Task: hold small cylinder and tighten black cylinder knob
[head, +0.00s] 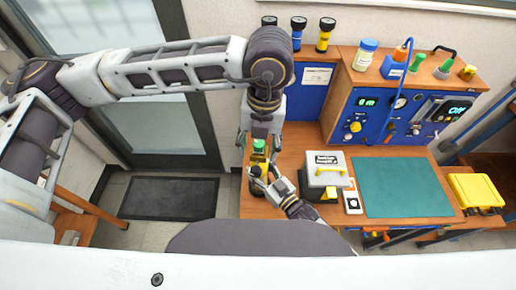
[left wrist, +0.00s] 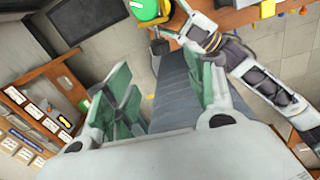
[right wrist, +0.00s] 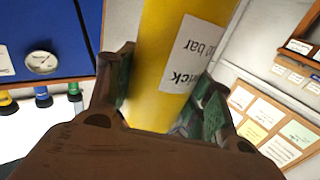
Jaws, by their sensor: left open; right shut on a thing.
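A small yellow cylinder with a green top (head: 259,146) stands at the left end of the wooden bench. In the right wrist view its yellow body (right wrist: 180,40) with a white printed label fills the space between the fingers. My right gripper (head: 258,172) is shut on it from the side. My left gripper (head: 259,137) points down over the green top, open, its fingers spread. In the left wrist view the green top (left wrist: 145,8) is at the upper edge, beyond the open left gripper (left wrist: 165,95). I cannot clearly make out the black knob.
A green mat (head: 400,187) lies further right. A blue instrument panel (head: 375,118) stands behind, with bottles on top. A yellow case (head: 475,190) is at the far right.

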